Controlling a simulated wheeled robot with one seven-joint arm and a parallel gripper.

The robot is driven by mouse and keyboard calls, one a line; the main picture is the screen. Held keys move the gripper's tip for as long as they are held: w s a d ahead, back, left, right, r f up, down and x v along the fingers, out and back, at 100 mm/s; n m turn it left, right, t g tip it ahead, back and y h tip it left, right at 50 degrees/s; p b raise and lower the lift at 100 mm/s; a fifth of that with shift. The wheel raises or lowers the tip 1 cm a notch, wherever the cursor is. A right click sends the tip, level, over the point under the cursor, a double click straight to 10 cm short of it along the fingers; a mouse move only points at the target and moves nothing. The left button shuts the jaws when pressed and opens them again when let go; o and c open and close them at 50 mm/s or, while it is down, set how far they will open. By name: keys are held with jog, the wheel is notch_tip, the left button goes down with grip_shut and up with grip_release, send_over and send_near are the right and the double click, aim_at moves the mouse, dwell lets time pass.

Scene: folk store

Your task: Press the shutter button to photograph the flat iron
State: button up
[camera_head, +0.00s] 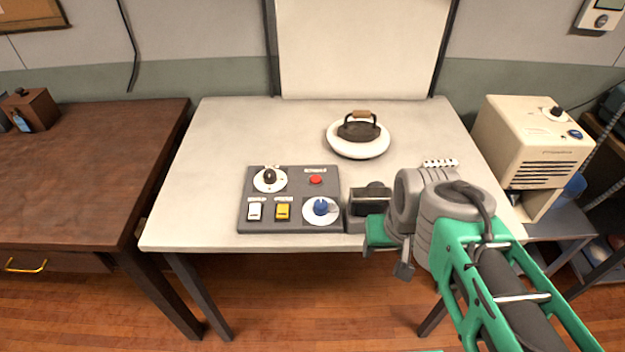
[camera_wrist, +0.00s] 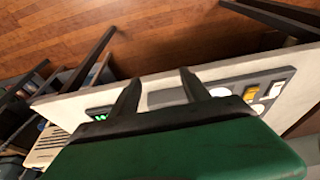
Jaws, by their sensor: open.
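The flat iron (camera_head: 358,129), dark with a brown handle, sits on a round white stand (camera_head: 345,149) at the back of the white table. A grey control panel (camera_head: 247,190) lies at the table's front and carries a red button (camera_head: 316,180), whose label is unreadable. My gripper reaches in from the right in the head view, near the panel's right end; its fingertips are not clear there. In the wrist view my gripper (camera_wrist: 160,82) has its two dark fingers apart with nothing between them. The panel (camera_wrist: 227,82) shows to their right, and the red button cannot be made out.
The panel also has a black knob (camera_head: 269,177), a white switch (camera_head: 254,211), a yellow switch (camera_head: 282,211) and a blue knob (camera_head: 320,207). A dark box (camera_head: 359,222) adjoins its right side. A white backdrop (camera_head: 360,50) hangs behind. The table's left back is clear.

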dwell(0.4)
grip_shut()
dwell(0.4)
dwell(1.2)
